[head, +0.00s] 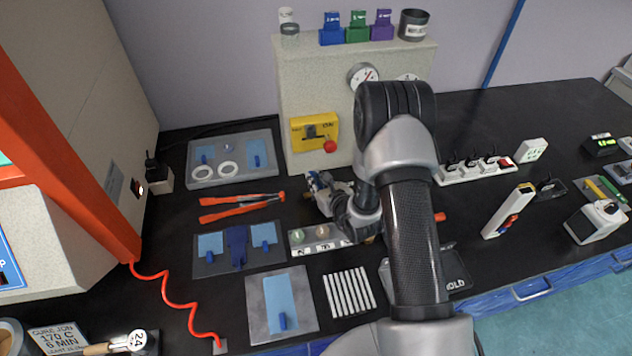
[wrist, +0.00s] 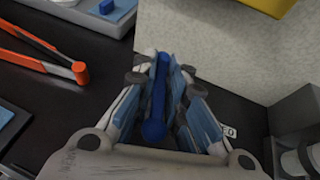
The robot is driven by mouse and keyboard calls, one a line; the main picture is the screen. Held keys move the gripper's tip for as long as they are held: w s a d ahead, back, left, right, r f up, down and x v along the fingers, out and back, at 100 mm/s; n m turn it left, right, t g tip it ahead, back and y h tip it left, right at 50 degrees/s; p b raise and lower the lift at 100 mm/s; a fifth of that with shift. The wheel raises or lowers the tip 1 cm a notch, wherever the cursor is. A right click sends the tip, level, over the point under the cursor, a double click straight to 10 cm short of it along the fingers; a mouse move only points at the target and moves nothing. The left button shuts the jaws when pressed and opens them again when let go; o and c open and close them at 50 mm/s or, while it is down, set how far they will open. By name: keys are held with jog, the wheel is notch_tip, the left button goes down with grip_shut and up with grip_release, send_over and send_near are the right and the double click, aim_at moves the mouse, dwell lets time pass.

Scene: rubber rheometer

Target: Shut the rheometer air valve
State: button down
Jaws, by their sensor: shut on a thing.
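My gripper (wrist: 166,72) is shut on a blue lever (wrist: 155,125) in the wrist view. The lever is a slim bar with a rounded near end, lying lengthwise between the two fingers. It looks like the air valve's handle, but the valve body is hidden, so I cannot be sure. In the head view my gripper (head: 318,188) is low over the black bench, in front of the pale cabinet (head: 300,85). My arm hides much of that area, and the lever cannot be made out there.
A yellow switch box (head: 313,131) with a red knob is on the cabinet front. Orange-handled tongs (head: 240,205) lie left of my gripper, near grey trays (head: 205,182). A small panel with round buttons (head: 318,240) is close in front. A power strip (head: 474,169) lies right.

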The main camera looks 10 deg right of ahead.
dwell(0.3)
jog(key=c, duration=1.7)
grip_release()
jog(key=v, duration=1.2)
